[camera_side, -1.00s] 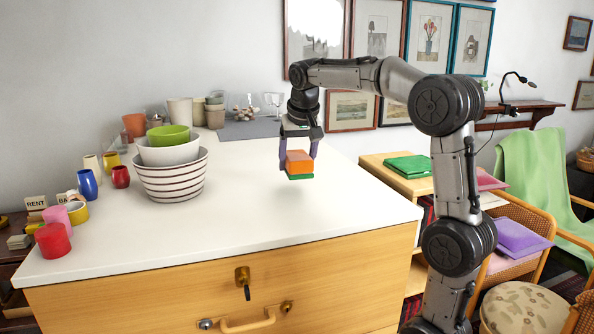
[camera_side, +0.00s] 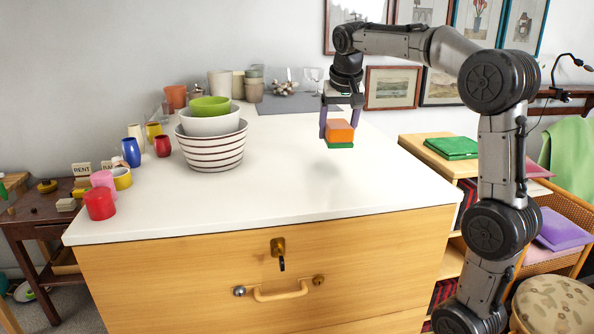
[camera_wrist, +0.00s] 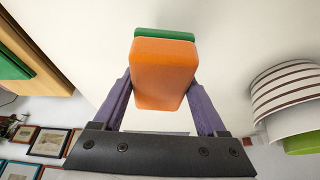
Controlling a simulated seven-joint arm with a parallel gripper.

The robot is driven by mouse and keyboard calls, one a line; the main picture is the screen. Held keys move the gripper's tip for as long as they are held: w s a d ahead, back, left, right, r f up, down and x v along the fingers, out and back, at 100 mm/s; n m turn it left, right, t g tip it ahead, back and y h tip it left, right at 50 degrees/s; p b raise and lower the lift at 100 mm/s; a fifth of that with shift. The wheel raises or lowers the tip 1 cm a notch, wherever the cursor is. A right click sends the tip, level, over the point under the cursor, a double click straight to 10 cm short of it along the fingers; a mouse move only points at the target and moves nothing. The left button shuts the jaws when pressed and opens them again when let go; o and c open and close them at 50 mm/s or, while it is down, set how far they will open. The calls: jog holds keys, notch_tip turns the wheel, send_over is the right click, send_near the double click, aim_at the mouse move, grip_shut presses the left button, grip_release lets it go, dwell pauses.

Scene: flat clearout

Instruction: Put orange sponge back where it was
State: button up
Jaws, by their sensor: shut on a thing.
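The orange sponge (camera_side: 340,131) has an orange block body with a green layer on its underside. My gripper (camera_side: 340,122) is shut on it, one purple finger on each side, and holds it over the white top of the drawer chest (camera_side: 290,195). A faint shadow lies on the top below it, so it seems to hang a little above the surface. In the wrist view the sponge (camera_wrist: 163,75) sits between the two fingers (camera_wrist: 163,100), its green layer showing at the far edge.
Stacked bowls (camera_side: 213,150) stand left of the sponge. Several cups, including a red one (camera_side: 99,204), line the left edge. A grey mat (camera_side: 300,103) with glassware lies at the back. The front middle is clear.

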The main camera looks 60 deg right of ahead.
jog(key=shift+s+f+m, duration=0.1)
jog(key=shift+s+m, duration=0.2)
jog(key=shift+s, duration=0.05)
jog(key=s+a+r+n, duration=0.1)
jog(key=s+a+r, duration=0.2)
jog(key=a, duration=0.8)
jog(key=s+a+r+n, duration=0.1)
jog(key=s+a+r, duration=0.15)
jog(key=a, duration=0.75)
send_near(255, 195)
jog(key=shift+w+d+f, duration=0.1)
jog(key=shift+d+f, duration=0.4)
jog(key=shift+d, duration=0.35)
jog(key=shift+w+f, duration=0.4)
jog(key=shift+f, duration=0.1)
jog(key=shift+w+f, duration=0.2)
jog(key=shift+f, duration=1.5)
jog(key=shift+f, duration=0.1)
